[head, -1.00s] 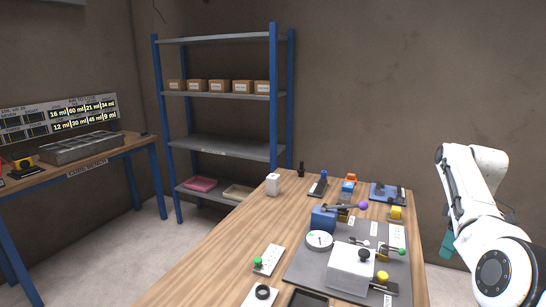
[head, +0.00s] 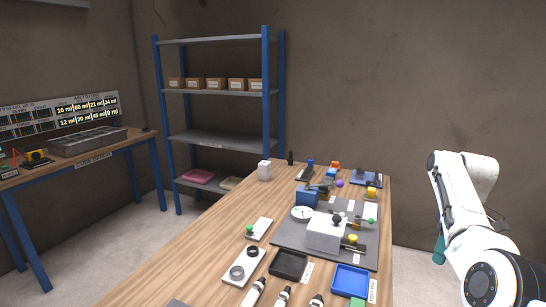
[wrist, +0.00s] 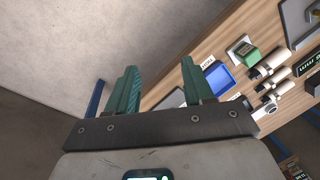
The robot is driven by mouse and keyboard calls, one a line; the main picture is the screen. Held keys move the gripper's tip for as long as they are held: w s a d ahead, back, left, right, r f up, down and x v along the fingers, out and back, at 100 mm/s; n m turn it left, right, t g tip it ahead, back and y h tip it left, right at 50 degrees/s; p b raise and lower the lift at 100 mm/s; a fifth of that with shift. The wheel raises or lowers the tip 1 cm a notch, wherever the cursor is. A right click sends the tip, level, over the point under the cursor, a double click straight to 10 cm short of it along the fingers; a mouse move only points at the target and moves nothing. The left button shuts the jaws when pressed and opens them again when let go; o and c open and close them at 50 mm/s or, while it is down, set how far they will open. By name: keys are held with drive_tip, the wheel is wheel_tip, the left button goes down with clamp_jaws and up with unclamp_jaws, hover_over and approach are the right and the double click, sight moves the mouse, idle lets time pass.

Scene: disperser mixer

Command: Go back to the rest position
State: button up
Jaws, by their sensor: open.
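My gripper (wrist: 160,92) shows in the wrist view with its two green fingers apart and nothing between them. It is off the table's edge, over the floor. In the head view my white arm is at the right, folded beside the table, with a green finger (head: 439,250) partly hidden behind it. The wooden table (head: 190,262) carries the mixer, a white block with a black knob (head: 325,233), on a grey mat (head: 287,240). A white round dial (head: 302,213) and a blue block (head: 306,196) stand behind it.
A blue tray (head: 350,279) and a black tray (head: 288,264) lie at the table's near side. Several white bottles (head: 254,292) are at the near edge. A blue-framed shelf (head: 215,141) and a side bench (head: 80,162) stand at the left. Floor is free between bench and table.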

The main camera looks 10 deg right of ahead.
drive_tip(key=s+a+f+m+h, duration=0.1)
drive_tip(key=s+a+f, duration=0.3)
drive_tip(key=f, duration=0.3)
drive_tip(key=s+a+f+m, duration=0.1)
drive_tip(key=s+a+f, duration=0.25)
drive_tip(key=f, duration=0.45)
drive_tip(key=s+a+f+m+h, duration=0.1)
drive_tip(key=s+a+f, duration=0.2)
drive_tip(key=s+f, duration=0.3)
drive_tip(key=s+a+f+m+t, duration=0.1)
drive_tip(key=s+a, duration=0.6)
drive_tip(key=s, duration=0.5)
drive_tip(key=s+a+f, duration=0.1)
drive_tip(key=s+a, duration=0.6)
drive_tip(key=s, duration=0.5)
drive_tip(key=shift+a+m+t, duration=0.2)
drive_tip(key=shift+m+t, duration=0.2)
